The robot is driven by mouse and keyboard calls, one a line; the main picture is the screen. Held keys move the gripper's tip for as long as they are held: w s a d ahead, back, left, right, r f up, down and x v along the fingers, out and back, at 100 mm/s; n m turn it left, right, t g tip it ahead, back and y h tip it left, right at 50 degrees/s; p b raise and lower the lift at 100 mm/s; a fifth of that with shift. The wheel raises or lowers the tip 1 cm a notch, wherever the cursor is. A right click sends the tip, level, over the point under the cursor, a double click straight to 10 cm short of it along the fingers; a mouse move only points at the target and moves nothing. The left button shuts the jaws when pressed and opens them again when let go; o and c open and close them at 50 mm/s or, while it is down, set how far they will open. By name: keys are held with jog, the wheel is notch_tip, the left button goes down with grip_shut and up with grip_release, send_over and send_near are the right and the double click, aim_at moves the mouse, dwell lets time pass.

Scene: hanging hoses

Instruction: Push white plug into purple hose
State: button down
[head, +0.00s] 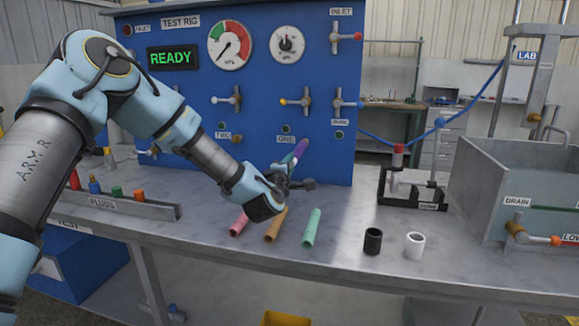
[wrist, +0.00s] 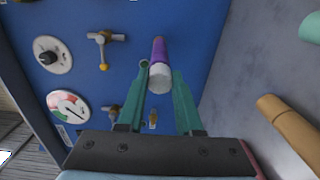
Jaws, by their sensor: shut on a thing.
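The purple hose (head: 301,149) shows in front of the blue panel, just beyond my gripper (head: 289,171). In the wrist view the purple hose (wrist: 158,48) points away from me, and the white plug (wrist: 159,77) is at its near end, lined up with it. The plug's pale round end faces the camera. My gripper (wrist: 161,72) is shut on the white plug, with a teal finger on each side. The plug and hose appear to meet; how deep the plug sits inside cannot be told. In the head view the plug is mostly hidden by my gripper.
Pink (head: 239,223), orange (head: 275,224) and green (head: 312,227) tubes lie on the bench below my gripper. A black cup (head: 373,241) and a white cup (head: 415,245) stand to the right. A plug rack (head: 120,205) is at left. The blue panel (head: 330,100) with valves stands close behind.

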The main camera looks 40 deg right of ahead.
jog(key=shift+w+d+b, duration=0.15)
jog(key=shift+d+b, duration=0.15)
jog(key=shift+w+r, duration=0.1)
dwell(0.5)
jog(key=c, duration=0.5)
grip_release()
jog(key=shift+d, duration=0.1)
jog(key=b+v, duration=0.3)
jog(key=v, duration=0.8)
jog(key=shift+w, duration=0.15)
